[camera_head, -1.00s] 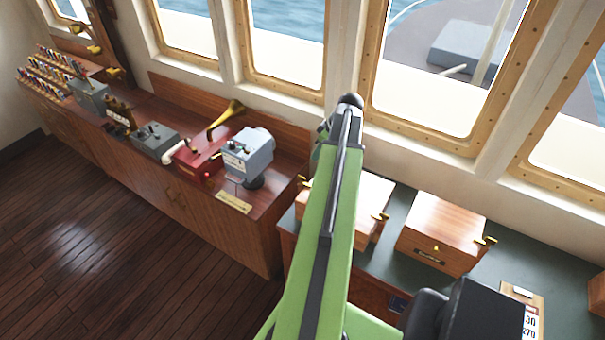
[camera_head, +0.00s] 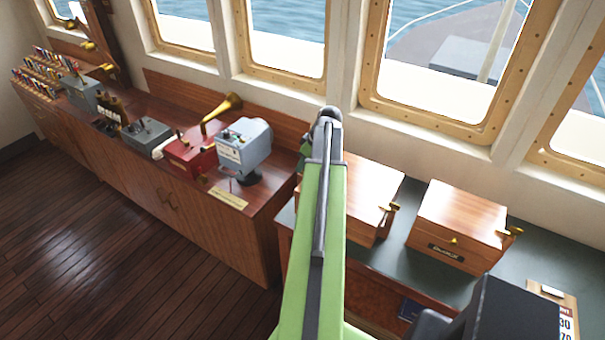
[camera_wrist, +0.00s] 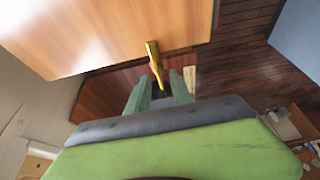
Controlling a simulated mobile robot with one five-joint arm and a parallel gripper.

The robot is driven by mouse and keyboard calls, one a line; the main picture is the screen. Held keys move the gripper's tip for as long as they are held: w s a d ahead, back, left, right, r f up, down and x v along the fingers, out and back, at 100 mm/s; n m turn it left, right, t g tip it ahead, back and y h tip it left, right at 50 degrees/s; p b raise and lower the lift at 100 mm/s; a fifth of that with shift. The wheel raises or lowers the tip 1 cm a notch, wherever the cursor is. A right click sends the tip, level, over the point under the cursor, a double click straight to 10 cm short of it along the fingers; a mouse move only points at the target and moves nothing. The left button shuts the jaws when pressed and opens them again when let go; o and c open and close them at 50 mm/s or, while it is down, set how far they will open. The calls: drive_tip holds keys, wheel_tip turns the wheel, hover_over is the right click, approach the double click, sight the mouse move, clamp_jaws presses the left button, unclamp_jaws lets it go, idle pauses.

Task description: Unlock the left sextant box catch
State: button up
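In the head view a wooden sextant box (camera_head: 370,188) stands on the dark green counter, partly behind my arm. A brass catch (camera_head: 390,208) shows on its right side; its left side is hidden by my arm. The wrist view shows a wooden box side (camera_wrist: 120,30) close up, with a brass catch (camera_wrist: 155,62) sticking out from its edge. My gripper (camera_wrist: 161,78) is open, its two green fingers apart. The catch points down into the space between the fingertips, with no clear contact. In the head view my gripper is largely hidden behind my arm.
A second wooden box (camera_head: 461,222) with brass catches stands to the right on the counter (camera_head: 402,268). A grey instrument (camera_head: 243,146) and a red unit (camera_head: 187,152) stand on the console to the left. Windows line the wall behind.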

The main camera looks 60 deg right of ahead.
drive_tip(key=shift+c, duration=0.4)
clamp_jaws()
